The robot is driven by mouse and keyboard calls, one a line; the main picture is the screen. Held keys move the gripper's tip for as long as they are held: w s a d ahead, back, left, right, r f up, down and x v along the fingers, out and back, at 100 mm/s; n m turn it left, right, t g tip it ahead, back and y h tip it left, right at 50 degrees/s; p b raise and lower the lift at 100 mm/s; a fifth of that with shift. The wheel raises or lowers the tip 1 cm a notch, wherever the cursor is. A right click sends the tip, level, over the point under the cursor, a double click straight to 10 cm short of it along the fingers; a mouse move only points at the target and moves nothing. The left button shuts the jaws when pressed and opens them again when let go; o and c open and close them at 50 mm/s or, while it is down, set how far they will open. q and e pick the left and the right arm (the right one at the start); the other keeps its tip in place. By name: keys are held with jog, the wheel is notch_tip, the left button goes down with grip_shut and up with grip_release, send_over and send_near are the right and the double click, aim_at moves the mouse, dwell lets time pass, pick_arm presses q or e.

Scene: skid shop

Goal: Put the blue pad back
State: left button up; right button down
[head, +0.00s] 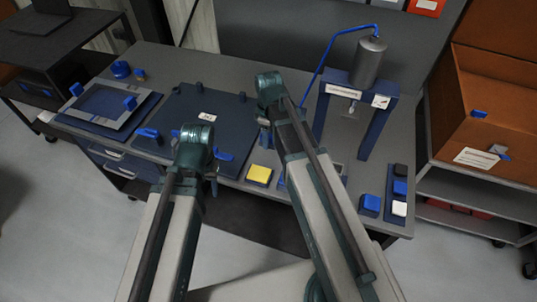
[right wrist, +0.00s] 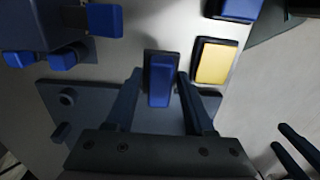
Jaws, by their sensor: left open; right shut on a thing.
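A blue pad (right wrist: 160,82) with a dark edge sits between the fingers of my right gripper (right wrist: 160,78) in the right wrist view. That gripper (head: 265,143) is shut on it, over the bench behind the yellow pad (head: 259,174). The held pad is not clear in the head view. The yellow pad also shows beside it in the right wrist view (right wrist: 212,62). Whether the blue pad touches the bench, I cannot tell. My left gripper (head: 213,184) is open near the bench's front edge, partly hidden by its own arm.
Right of my right arm stand a blue block (head: 370,204) and a strip with black, blue and white blocks (head: 400,187). A press (head: 368,68) with blue legs stands behind. A dark blue plate (head: 190,105) lies left. An orange bin (head: 490,115) stands right.

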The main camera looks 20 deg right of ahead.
aim_at(269, 155)
pick_arm(q)
jog(key=shift+f+b, duration=0.85)
jog(key=shift+f, duration=0.65)
pick_arm(e)
jog(key=shift+f, duration=1.5)
pick_arm(q)
jog(key=shift+f, duration=0.1)
pick_arm(e)
jog(key=shift+f, duration=0.1)
pick_arm(q)
notch_tip(269, 155, down, 4)
jog(key=b, duration=0.3)
jog(key=shift+r+b, duration=0.25)
jog(key=shift+b, duration=0.1)
pick_arm(e)
notch_tip(269, 155, down, 4)
jog(key=shift+r, duration=0.25)
jog(key=shift+f, duration=0.15)
pick_arm(q)
jog(key=shift+f, duration=0.15)
pick_arm(e)
jog(key=shift+c, duration=1.3)
grip_release()
